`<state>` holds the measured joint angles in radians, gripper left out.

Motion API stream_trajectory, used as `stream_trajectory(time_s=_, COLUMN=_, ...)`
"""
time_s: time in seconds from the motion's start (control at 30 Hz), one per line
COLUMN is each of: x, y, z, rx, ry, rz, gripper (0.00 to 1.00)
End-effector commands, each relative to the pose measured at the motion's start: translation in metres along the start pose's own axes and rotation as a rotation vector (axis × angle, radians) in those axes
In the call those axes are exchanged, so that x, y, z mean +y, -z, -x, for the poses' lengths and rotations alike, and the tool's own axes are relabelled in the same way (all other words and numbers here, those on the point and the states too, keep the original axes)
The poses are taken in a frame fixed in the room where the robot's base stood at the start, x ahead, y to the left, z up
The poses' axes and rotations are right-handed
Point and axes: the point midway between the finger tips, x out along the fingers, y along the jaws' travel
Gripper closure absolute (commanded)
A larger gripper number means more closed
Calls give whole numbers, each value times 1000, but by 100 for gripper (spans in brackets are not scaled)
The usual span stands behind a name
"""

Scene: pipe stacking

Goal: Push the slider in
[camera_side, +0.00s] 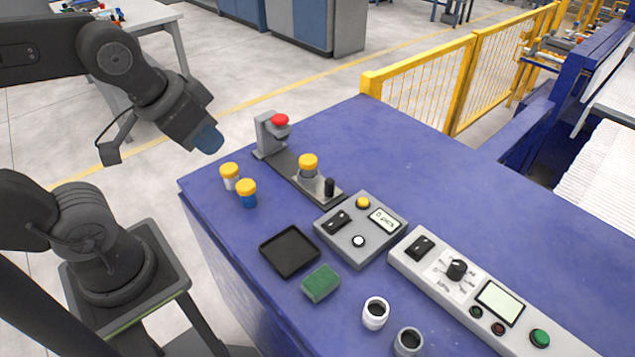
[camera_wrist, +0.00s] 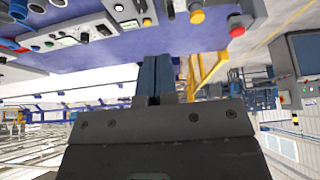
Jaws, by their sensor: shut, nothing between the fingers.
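The slider (camera_side: 318,184) is a grey carriage with an upright black knob (camera_side: 330,187). It sits near the right end of a dark rail (camera_side: 288,169). A grey pipe with an orange cap (camera_side: 308,163) stands on the carriage. At the rail's other end is a grey block (camera_side: 268,136) with a red button (camera_side: 280,120). The orange cap (camera_wrist: 197,16) and red button (camera_wrist: 237,30) also show at the top of the wrist view. My gripper (camera_side: 210,142) is shut and empty, left of the block and above the table, apart from everything. Its blue fingers also show in the wrist view (camera_wrist: 155,75).
Two orange-capped pipes, one white (camera_side: 230,177) and one blue (camera_side: 247,194), stand left of the rail. A small grey box (camera_side: 361,229), a long control panel (camera_side: 483,297), a black tray (camera_side: 290,252), a green sponge (camera_side: 321,283) and two open cylinders (camera_side: 375,314) lie nearer. The table's far right is clear.

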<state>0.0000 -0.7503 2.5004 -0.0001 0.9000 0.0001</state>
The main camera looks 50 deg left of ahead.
Motion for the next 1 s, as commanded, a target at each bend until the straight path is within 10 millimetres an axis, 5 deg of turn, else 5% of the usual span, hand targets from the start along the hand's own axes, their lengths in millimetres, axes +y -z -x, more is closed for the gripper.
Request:
stream_trajectory(time_s=0.47, x=0, y=0, z=0, rx=0, ry=0, rz=0, gripper=100)
stream_trajectory(time_s=0.63, x=0, y=5, z=-1, rx=-9, ry=1, rz=-3, gripper=87)
stream_trajectory(time_s=0.83, x=-2, y=43, z=-16, rx=-89, ry=2, rz=-32, gripper=67)
stream_trajectory(time_s=1.0, x=-5, y=89, z=-48, rx=-184, ry=-2, rz=-69, gripper=51)
